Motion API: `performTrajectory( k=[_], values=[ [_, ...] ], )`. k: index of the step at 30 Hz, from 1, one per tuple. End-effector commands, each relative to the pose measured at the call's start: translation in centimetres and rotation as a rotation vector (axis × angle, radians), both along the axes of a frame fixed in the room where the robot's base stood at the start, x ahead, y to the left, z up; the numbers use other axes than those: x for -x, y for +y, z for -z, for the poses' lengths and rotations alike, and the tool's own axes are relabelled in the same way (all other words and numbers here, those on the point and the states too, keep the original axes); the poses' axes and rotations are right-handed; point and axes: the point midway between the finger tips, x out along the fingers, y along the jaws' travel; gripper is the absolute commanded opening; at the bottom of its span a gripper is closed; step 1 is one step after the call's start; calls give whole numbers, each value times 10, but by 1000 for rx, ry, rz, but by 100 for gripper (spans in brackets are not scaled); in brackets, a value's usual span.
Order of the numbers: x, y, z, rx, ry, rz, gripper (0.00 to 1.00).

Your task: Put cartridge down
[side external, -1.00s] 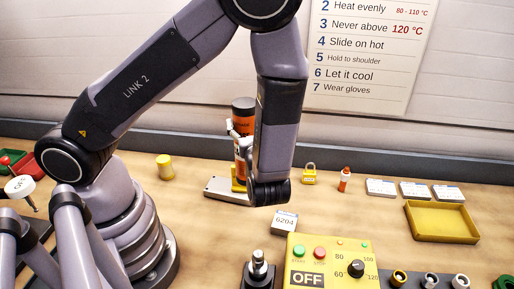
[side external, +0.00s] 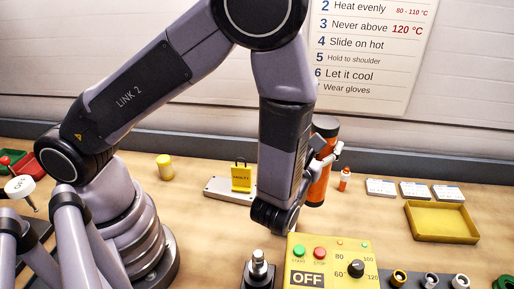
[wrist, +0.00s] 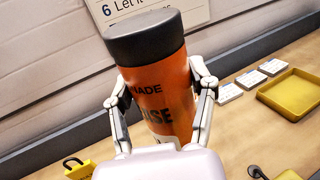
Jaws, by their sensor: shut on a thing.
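The cartridge (side external: 320,187) is an orange cylinder with a black cap, upright in the side view, just right of my forearm. In the wrist view the cartridge (wrist: 165,92) fills the middle, with dark lettering partly hidden by my gripper. My gripper (wrist: 160,108) is shut on it, one finger on each side. In the side view my gripper (side external: 331,160) is partly hidden behind the arm and cartridge. I cannot tell whether the cartridge's bottom touches the bench.
A grey plate (side external: 216,188) with a yellow tag (side external: 241,178) stands left of my forearm. A small orange bottle (side external: 344,180) is just right of the cartridge. White cards (side external: 381,187) and a yellow tray (side external: 441,238) lie right. The heater box (side external: 332,262) is in front.

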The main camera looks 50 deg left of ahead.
Motion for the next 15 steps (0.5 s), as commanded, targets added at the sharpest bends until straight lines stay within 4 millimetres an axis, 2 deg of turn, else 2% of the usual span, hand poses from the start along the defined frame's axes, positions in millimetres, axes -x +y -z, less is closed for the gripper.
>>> performTrajectory(
  k=[3,5,6,10,15],
  values=[
    [-29,-11,14,1,-3,-3,16],
    [-43,-15,21,0,-3,-5,16],
    [-48,-18,31,-1,-1,-3,16],
    [-65,-25,54,-2,0,-4,16],
    [-77,-30,69,0,-1,-2,16]
  ],
)
